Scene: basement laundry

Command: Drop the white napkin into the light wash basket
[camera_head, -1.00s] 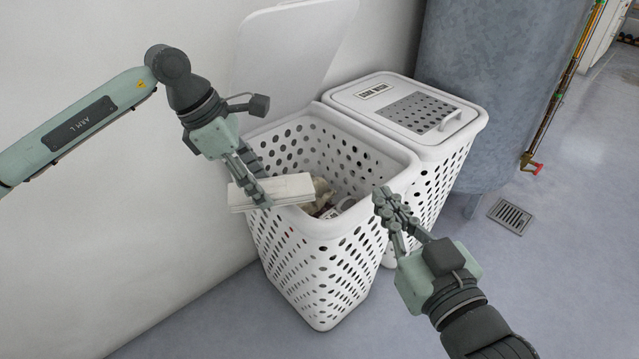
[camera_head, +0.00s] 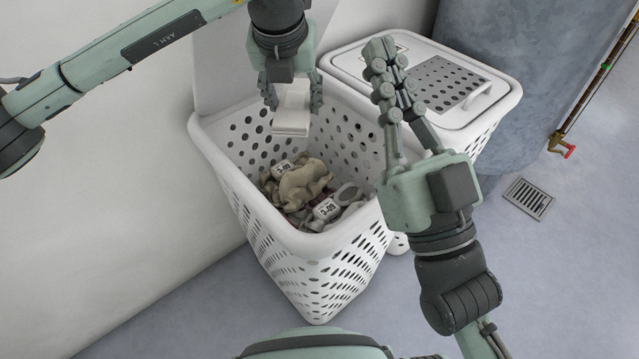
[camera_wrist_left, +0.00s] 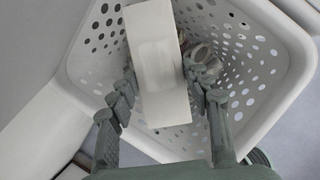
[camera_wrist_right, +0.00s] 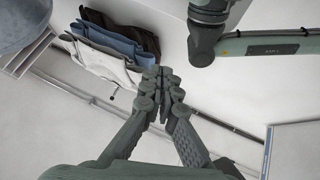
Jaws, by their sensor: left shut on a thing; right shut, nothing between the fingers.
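The white napkin (camera_head: 292,108) is a folded, flat bundle held between the fingers of my left gripper (camera_head: 291,92). It hangs over the open mouth of the white perforated basket (camera_head: 215,150), near its back side. In the left wrist view the napkin (camera_wrist_left: 157,65) lies between the two fingers, with the basket (camera_wrist_left: 275,75) beneath. Crumpled beige and grey laundry (camera_head: 303,183) with small white tags lies in the basket. My right gripper (camera_head: 379,55) is shut and empty, pointing up in front of the second basket. The open basket's label is not visible.
A second white basket with a closed lid (camera_head: 450,85) stands right behind the open one. A grey tank (camera_head: 535,60) and a floor drain (camera_head: 528,198) are at the right. In the right wrist view, folded dark, blue and white cloths (camera_wrist_right: 115,45) show.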

